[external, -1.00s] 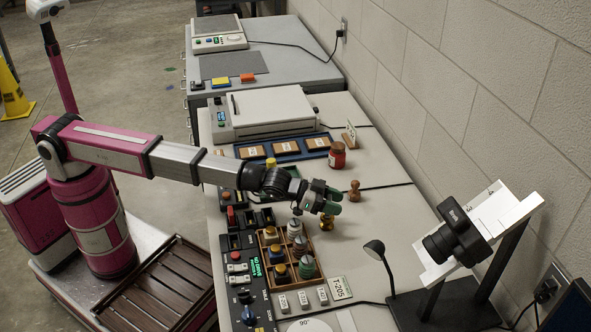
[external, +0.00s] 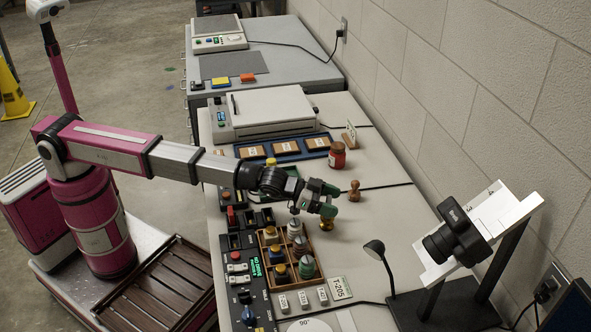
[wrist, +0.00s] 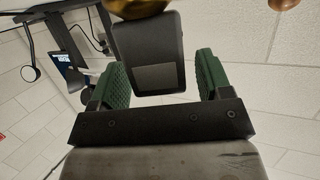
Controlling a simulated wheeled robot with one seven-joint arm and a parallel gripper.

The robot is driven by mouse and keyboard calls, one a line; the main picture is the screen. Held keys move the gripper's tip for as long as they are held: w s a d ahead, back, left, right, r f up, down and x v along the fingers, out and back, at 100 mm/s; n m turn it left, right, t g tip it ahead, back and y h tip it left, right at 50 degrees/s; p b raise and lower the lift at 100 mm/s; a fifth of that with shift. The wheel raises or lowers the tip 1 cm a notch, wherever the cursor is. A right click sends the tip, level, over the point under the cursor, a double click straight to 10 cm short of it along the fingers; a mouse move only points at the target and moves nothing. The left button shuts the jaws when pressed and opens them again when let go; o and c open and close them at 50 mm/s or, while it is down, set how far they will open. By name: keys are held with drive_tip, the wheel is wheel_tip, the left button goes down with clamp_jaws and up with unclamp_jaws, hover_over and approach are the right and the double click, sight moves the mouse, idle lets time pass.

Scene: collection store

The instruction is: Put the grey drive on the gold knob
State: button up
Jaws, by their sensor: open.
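The grey drive (wrist: 148,58) is a dark slab with a lighter grey panel, between my gripper's two green fingers in the wrist view. My gripper (wrist: 154,80) is open, with a clear gap at the right finger; contact at the left finger is hard to judge. The gold knob (wrist: 138,8) is at the top edge of that view, right at the drive's end; whether they touch is unclear. In the external view my gripper (external: 328,200) is just above the gold knob (external: 327,224), which stands on the table. The drive cannot be made out there.
A wooden stamp (external: 354,190) and a red jar (external: 337,155) stand behind the gripper. A wooden divided tray (external: 308,285) with several coloured knobs is in front. Table right of the knob is clear.

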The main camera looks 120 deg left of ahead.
drive_tip(key=v, duration=1.1)
